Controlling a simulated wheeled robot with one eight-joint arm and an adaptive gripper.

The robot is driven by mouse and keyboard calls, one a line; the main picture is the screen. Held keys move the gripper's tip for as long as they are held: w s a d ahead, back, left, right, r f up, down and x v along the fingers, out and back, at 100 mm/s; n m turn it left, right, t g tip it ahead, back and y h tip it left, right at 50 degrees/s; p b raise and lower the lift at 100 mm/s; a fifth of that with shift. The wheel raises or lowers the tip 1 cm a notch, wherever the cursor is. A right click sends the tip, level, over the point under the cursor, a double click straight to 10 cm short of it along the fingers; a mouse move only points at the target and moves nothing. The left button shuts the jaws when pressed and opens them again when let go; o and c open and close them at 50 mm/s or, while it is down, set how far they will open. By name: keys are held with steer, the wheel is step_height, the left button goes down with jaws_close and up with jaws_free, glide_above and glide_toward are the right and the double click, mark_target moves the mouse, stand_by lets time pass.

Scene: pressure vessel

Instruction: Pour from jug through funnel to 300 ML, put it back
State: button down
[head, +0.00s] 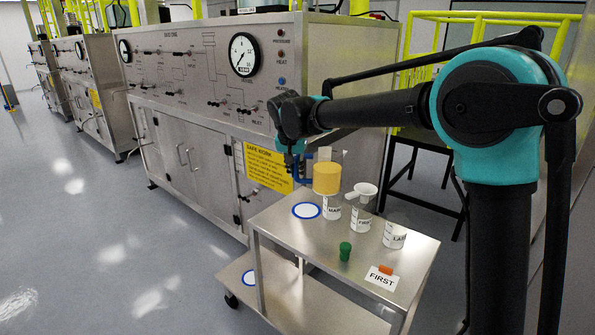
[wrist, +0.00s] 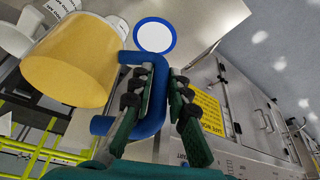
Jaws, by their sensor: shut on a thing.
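The jug (head: 326,179), with yellow contents and a blue handle (wrist: 152,112), is held above the cart and looks about upright. My gripper (wrist: 162,74) is shut on the handle, with its fingers on either side. The white funnel (head: 363,191) sits at the top of the beaker labelled FIRST (head: 360,219). The jug is left of the funnel and apart from it in the head view. It hides the top of a beaker marked "MAR" (head: 332,209). The fill level in the FIRST beaker cannot be read.
The steel cart (head: 310,248) bears a blue-ringed white disc (head: 306,211), a third beaker (head: 394,236), a green stopper-like piece (head: 345,251) and a FIRST card (head: 380,279) with an orange piece (head: 386,268). A steel cabinet (head: 190,150) stands behind. Floor at left is clear.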

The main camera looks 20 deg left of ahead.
mark_target(309, 155)
steer(key=shift+d+r, duration=0.1)
steer(key=shift+w+d+r+g+y, duration=0.1)
steer(key=shift+d+r+g+y, duration=0.05)
steer(key=shift+r+y, duration=0.3)
steer(key=shift+d+r+g+y, duration=0.15)
steer(key=shift+r+y, duration=0.2)
steer(key=shift+r, duration=0.2)
steer(key=shift+d+r+y, duration=0.2)
steer(key=shift+r+y, duration=0.05)
steer(key=shift+y, duration=0.05)
steer(key=shift+w+d+r+m+y, duration=0.2)
steer(key=shift+d+m+y, duration=0.2)
steer(key=shift+d+y, duration=0.3)
steer(key=shift+a+r+g, duration=0.1)
steer(key=shift+a+g, duration=0.15)
steer(key=shift+g, duration=0.05)
steer(key=shift+d, duration=0.1)
steer(key=shift+w+d+r+y, duration=0.2)
steer(key=shift+d+r+y, duration=0.45)
steer(key=shift+y, duration=0.25)
